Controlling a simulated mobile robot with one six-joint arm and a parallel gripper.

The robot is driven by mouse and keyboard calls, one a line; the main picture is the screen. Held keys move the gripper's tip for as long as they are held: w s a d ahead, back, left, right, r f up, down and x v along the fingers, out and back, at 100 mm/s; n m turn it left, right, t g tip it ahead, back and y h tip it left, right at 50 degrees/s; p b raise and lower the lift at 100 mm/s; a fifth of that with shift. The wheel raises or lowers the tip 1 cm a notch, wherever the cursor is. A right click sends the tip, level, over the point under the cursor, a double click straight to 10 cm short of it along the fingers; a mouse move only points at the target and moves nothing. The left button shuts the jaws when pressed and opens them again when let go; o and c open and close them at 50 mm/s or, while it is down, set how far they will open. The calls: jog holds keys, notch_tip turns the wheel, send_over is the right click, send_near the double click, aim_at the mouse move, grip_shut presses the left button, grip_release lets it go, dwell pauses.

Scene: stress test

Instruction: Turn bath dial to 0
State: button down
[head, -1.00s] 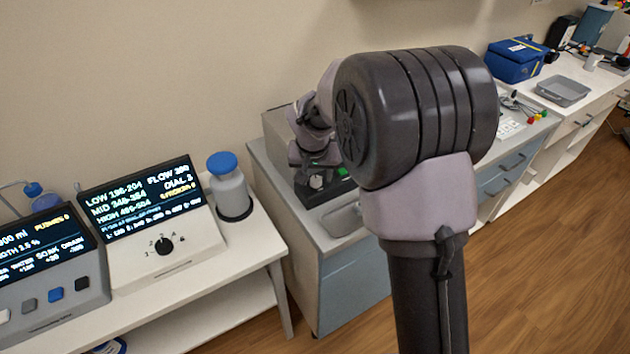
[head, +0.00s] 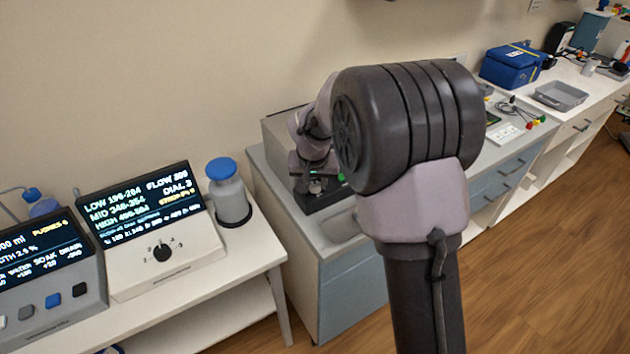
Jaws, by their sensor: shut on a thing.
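The bath appears to be the grey box-shaped unit (head: 280,131) with a dark front panel (head: 322,198) on the counter, partly behind my arm. A small green light shows on that panel. My gripper (head: 317,186) is at the front of this panel, small and partly blurred into it. It is shut, seemingly on the bath dial. The dial and its marks are hidden by the gripper, so I cannot read its setting. My large dark arm joint covers the area just right of the gripper.
A white console (head: 200,248) with a black knob (head: 163,253) and a screen reading DIAL 3 stands at left. Beside it are a grey button console (head: 60,322) and a blue-capped bottle (head: 229,196). A blue box (head: 512,66) and grey tray (head: 561,96) sit far right.

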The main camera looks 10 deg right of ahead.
jog(key=shift+r, duration=0.15)
jog(key=n+p, duration=0.2)
jog(key=shift+d+r+y+p, duration=0.1)
jog(key=shift+y+p, duration=0.25)
jog(key=shift+y, duration=0.05)
jog(key=shift+f+n+y+p, duration=0.2)
jog(key=shift+n+y+p, duration=0.15)
jog(key=shift+n, duration=0.55)
jog(key=shift+d+f+n+y+b, duration=0.15)
jog(key=shift+n+y+b, duration=0.3)
jog(key=shift+n+b, duration=0.5)
jog(key=shift+n+y+b, duration=0.4)
jog(key=shift+n+b, duration=0.3)
jog(key=shift+n, duration=0.55)
jog(key=c, duration=1.1)
grip_release()
